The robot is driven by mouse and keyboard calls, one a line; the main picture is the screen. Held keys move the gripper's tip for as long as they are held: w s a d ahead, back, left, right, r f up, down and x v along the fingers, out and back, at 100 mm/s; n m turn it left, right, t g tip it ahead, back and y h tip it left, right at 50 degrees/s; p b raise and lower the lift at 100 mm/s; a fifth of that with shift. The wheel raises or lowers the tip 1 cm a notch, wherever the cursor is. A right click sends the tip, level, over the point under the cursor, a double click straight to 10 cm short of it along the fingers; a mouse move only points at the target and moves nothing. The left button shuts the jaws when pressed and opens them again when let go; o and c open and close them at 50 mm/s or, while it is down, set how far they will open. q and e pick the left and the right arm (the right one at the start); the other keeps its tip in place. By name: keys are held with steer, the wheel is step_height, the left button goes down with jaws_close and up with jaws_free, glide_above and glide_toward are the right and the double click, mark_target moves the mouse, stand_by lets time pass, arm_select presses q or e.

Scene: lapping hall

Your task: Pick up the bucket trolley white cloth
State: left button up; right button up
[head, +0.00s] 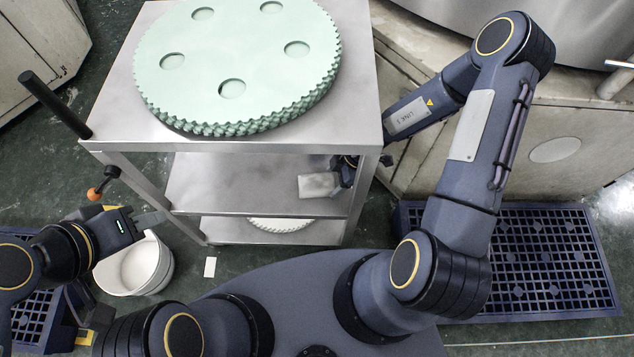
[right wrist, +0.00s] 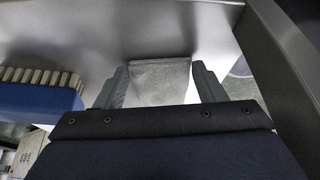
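A pale grey-white cloth (head: 319,185) lies on the middle shelf of the metal trolley (head: 240,187). In the right wrist view the cloth (right wrist: 160,82) shows between my two fingers. My right gripper (head: 340,177) reaches in under the trolley's top from the right. Its fingers (right wrist: 162,85) are spread apart on either side of the cloth; I cannot tell whether they touch it. My left gripper (head: 152,219) is left of the trolley, above the white bucket (head: 137,266), which stands on the floor. I cannot see how far its fingers are apart.
Toothed pale green discs (head: 245,60) cover the trolley's top, close above my right gripper. A blue brush (right wrist: 40,98) with pale bristles is left of the fingers in the right wrist view. A trolley leg (head: 362,190) stands beside the gripper. A blue grated platform (head: 545,262) lies at right.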

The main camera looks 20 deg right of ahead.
steer(key=c, duration=0.3)
steer(key=shift+c, duration=0.2)
steer(key=shift+r, duration=0.1)
steer(key=shift+r, duration=0.3)
steer(key=d, duration=0.1)
steer(key=d+p, duration=0.1)
steer(key=d, duration=0.1)
steer(key=d+r+p, duration=0.1)
steer(key=d, duration=0.1)
steer(key=shift+s+d, duration=0.15)
steer(key=shift+s, duration=0.2)
steer(key=s+d+p, duration=0.1)
steer(key=d+p, duration=0.2)
steer(key=d, duration=0.9)
steer(key=shift+s+d+f, duration=0.15)
steer(key=shift+s+d, duration=0.15)
steer(key=shift+s, duration=0.1)
